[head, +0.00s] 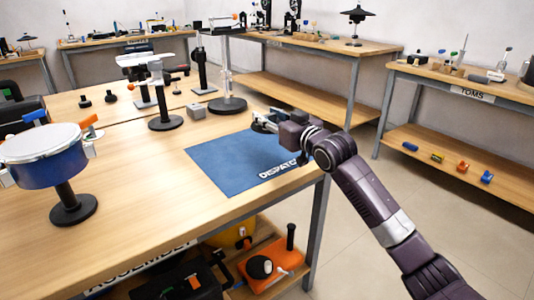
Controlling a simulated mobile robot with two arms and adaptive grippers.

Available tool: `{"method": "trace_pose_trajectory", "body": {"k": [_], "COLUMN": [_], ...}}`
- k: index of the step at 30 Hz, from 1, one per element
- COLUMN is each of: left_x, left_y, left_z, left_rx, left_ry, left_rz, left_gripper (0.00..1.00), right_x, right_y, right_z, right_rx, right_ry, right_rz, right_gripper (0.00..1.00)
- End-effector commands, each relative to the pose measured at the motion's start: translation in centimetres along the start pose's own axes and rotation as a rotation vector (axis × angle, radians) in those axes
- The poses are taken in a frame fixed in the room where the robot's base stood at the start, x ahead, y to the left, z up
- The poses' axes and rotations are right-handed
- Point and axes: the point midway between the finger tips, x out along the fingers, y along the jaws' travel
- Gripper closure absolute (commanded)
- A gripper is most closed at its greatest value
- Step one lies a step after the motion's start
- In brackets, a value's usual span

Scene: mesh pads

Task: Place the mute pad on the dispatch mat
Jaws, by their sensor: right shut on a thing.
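The blue dispatch mat (225,163) with white "DISPATCH" lettering lies flat at the right end of the wooden workbench. My right gripper (262,122) reaches in from the right, over the far right part of the mat. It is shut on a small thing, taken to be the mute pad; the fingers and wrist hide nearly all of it. I cannot tell whether that thing touches the mat. My left gripper is not in view.
A blue drum pad (45,170) with a white head stands on a black-based stand at left. A grey block (197,111) and several stands sit behind the mat. A side bench (450,85) holds tools. The bench front between drum and mat is clear.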

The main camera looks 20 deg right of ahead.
Motion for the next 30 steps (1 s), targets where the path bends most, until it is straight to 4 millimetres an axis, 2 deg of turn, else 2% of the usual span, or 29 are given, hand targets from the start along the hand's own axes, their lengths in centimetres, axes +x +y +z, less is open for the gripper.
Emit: {"method": "trace_pose_trajectory", "body": {"k": [1,6,14,21,30], "left_x": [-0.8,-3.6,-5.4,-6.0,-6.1], "left_y": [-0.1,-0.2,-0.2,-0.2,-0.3], "left_z": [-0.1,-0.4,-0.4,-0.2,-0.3], "left_rx": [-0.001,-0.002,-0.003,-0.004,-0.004], "left_ry": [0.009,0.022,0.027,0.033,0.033], "left_rz": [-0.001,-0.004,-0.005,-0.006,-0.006], "left_gripper": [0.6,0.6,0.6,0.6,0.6], "right_x": [0.1,0.2,0.4,0.5,0.5], "right_y": [0.0,-0.1,0.0,-0.1,0.0], "right_z": [1.9,5.3,7.2,10.4,10.5], "right_rx": [0.002,0.002,0.001,0.0,0.0], "right_ry": [-0.004,-0.001,0.0,0.0,0.001], "right_rz": [0.0,-0.001,0.0,-0.001,0.0], "right_gripper": [0.89,0.89,0.89,0.89,0.89]}}
